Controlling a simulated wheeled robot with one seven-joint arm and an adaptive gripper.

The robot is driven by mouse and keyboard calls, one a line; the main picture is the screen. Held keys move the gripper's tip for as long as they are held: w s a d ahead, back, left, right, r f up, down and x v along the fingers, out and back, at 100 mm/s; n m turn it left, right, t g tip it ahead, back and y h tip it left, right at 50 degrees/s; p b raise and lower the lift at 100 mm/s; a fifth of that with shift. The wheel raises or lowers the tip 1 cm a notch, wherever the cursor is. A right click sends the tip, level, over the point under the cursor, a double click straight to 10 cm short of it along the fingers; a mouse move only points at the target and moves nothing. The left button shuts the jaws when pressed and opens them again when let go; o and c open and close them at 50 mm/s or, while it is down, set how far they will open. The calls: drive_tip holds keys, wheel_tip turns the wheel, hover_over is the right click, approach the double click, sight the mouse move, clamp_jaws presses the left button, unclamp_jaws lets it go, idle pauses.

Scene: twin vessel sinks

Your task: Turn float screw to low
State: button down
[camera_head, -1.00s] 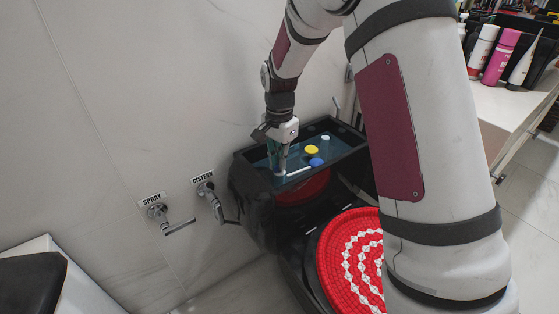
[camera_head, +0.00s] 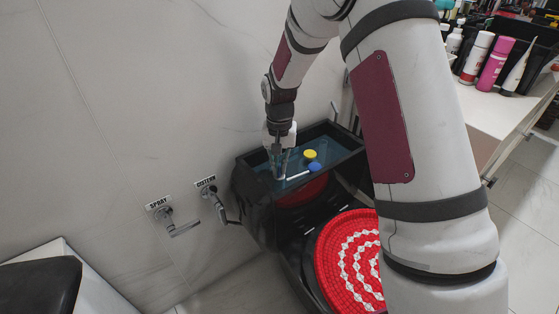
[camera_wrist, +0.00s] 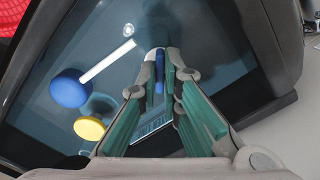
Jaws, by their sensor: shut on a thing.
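The open black cistern tank (camera_head: 345,157) holds clear blue-tinted water, with its lid off. In the wrist view a white rod (camera_wrist: 107,61) runs from a blue ball float (camera_wrist: 70,88) towards my fingertips. The blue float (camera_head: 314,167) and the white rod (camera_head: 298,175) also show in the head view. My gripper (camera_wrist: 158,72) points down into the tank, its fingertips closed around a small blue piece, seemingly the float screw (camera_wrist: 158,84), which they partly hide. In the head view my gripper (camera_head: 279,174) is at the tank's left part. The screw's setting cannot be read.
A yellow knob (camera_wrist: 90,128) is beside the blue float, and a small white round part (camera_wrist: 128,30) is beyond the rod. The tank walls surround my gripper closely. A red-and-white seat cover (camera_head: 345,255) lies below. SPRAY (camera_head: 184,229) and CISTERN (camera_head: 219,206) valves are on the wall.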

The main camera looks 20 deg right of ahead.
drive_tip(key=n+p, duration=0.3)
drive_tip(key=n, duration=0.4)
drive_tip(key=shift+p, duration=0.35)
drive_tip(key=n+p, duration=0.3)
drive_tip(key=n, duration=0.3)
drive_tip(key=shift+n, duration=0.4)
drive_tip(key=n+p, duration=0.2)
drive_tip(key=n, duration=0.4)
drive_tip(key=shift+p, duration=0.3)
drive_tip(key=n+p, duration=0.2)
drive_tip(key=n, duration=0.4)
drive_tip(key=shift+n, duration=0.3)
drive_tip(key=c, duration=1.8)
unclamp_jaws()
drive_tip(key=shift+o, duration=0.2)
drive_tip(key=shift+r, duration=0.1)
